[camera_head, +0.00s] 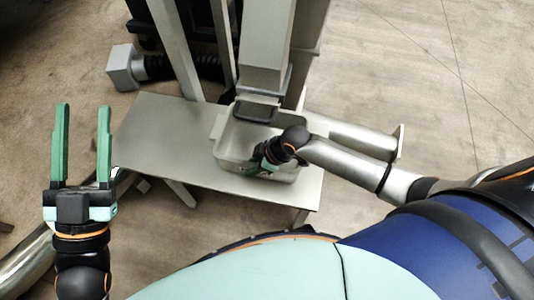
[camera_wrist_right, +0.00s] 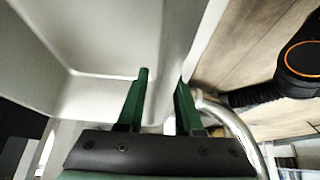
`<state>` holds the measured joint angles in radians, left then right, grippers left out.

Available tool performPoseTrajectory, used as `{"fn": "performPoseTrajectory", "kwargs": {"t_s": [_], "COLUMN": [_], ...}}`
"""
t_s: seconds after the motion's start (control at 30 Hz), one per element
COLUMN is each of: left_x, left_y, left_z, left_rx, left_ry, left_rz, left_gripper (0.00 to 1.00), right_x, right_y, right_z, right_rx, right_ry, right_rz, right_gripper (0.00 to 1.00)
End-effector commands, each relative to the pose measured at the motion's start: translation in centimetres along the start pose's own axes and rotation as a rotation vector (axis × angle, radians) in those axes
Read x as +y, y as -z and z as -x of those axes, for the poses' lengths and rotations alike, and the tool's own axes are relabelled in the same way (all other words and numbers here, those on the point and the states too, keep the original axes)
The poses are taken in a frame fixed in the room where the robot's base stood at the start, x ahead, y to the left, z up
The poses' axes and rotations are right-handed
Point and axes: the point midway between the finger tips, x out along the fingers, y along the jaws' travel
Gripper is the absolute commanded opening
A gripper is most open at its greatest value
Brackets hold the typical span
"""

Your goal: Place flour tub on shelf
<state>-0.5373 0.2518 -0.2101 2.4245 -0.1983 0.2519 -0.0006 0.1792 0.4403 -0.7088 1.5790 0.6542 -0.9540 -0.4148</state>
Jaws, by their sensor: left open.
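The flour tub (camera_head: 231,150) is a pale grey, open-topped, rectangular container. It stands on the grey table under the machine's column, and its inside looks empty from what shows. My right gripper (camera_head: 265,163) is at the tub's near wall, partly hidden by its own wrist. In the right wrist view, the fingers of my right gripper (camera_wrist_right: 163,85) are on either side of the tub's wall (camera_wrist_right: 100,30), narrowed onto it. My left gripper (camera_head: 83,120) is open and empty, left of the table, apart from the tub. I cannot clearly make out a shelf.
The grey table (camera_head: 150,140) has free room left of the tub. A vertical machine column (camera_head: 266,45) stands over the tub's back side. A horizontal metal cylinder (camera_head: 350,138) lies to the right. A grey box with a black hose (camera_head: 122,68) is behind left.

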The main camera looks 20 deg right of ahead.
Motion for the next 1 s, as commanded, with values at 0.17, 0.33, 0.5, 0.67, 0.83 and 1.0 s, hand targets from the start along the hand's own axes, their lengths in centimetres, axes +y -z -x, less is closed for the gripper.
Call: {"fn": "performPoseTrajectory", "kwargs": {"t_s": [0.17, 0.33, 0.5, 0.67, 0.83, 1.0], "left_x": [0.3, 1.0, 1.9, 3.1, 4.3, 5.0], "left_y": [-4.1, -8.1, -11.6, -14.6, -16.9, -18.1], "left_z": [0.7, 2.1, 4.1, 6.6, 9.0, 10.7], "left_rx": [-0.183, -0.355, -0.522, -0.676, -0.812, -0.894], "left_ry": [0.009, 0.010, 0.009, 0.003, -0.005, -0.011], "left_rz": [0.055, 0.106, 0.156, 0.204, 0.246, 0.272], "left_gripper": [0.50, 0.50, 0.50, 0.50, 0.50, 0.50], "right_x": [0.1, 0.0, 0.0, 0.0, 0.0, 0.0], "right_y": [0.1, 0.1, 0.1, 0.1, 0.1, 0.1], "right_z": [2.2, 4.1, 6.0, 7.7, 9.3, 10.2], "right_rx": [0.000, -0.001, 0.000, 0.000, 0.000, 0.001], "right_ry": [-0.001, 0.000, -0.001, 0.001, 0.000, 0.001], "right_rz": [0.000, 0.000, 0.000, 0.000, 0.000, -0.001], "right_gripper": [0.35, 0.35, 0.35, 0.35, 0.35, 0.35]}}
